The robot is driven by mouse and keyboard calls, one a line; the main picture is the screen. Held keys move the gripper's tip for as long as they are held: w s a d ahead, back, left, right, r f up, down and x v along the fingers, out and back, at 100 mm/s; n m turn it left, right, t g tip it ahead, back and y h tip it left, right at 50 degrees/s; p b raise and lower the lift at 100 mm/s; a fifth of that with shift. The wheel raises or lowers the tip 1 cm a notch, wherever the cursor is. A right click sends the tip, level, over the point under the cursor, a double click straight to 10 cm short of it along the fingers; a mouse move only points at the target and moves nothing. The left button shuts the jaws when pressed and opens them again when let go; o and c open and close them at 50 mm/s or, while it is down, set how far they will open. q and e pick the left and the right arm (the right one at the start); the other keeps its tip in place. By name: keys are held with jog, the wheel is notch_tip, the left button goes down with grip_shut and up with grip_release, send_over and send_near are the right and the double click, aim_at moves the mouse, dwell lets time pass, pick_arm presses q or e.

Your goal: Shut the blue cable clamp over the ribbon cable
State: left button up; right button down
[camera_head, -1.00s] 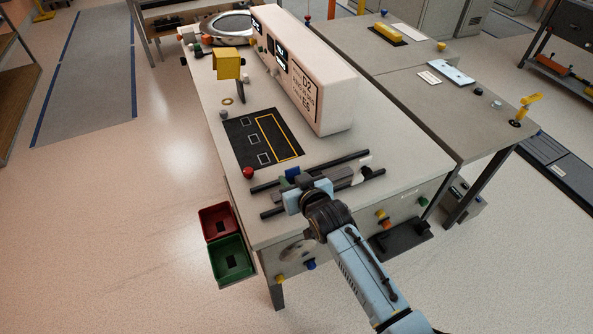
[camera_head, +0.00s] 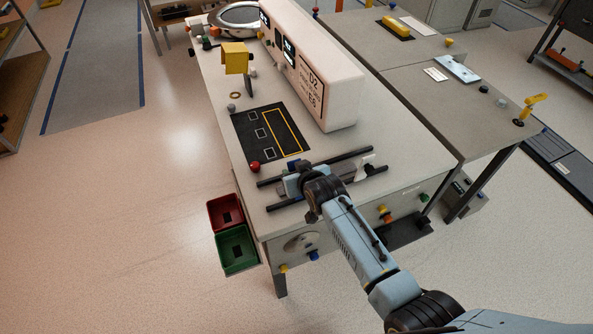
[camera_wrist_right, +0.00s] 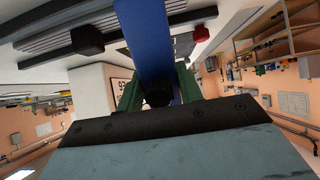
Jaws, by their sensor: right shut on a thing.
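The blue cable clamp (camera_wrist_right: 150,40) shows in the right wrist view as a long blue bar between the green fingers of my right gripper (camera_wrist_right: 158,90). The fingers are shut on it. In the head view my right gripper (camera_head: 294,183) is over the rail assembly at the near end of the white bench, and it hides most of the clamp. I cannot make out the ribbon cable clearly or tell how far the clamp is tilted over it. My left gripper is not in view.
Two dark rails (camera_head: 345,192) lie across the bench's near end. A red knob (camera_head: 254,167) and a black mat (camera_head: 262,131) are just beyond. A long white housing (camera_head: 325,82) stands behind. Red (camera_head: 226,211) and green (camera_head: 237,248) bins hang at the left edge.

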jog(key=c, duration=1.2)
grip_release()
jog(key=shift+c, duration=0.2)
jog(key=shift+s+r, duration=0.1)
jog(key=p+v, duration=0.2)
jog(key=v, duration=1.1)
jog(key=shift+p, duration=0.3)
jog(key=shift+c, duration=0.2)
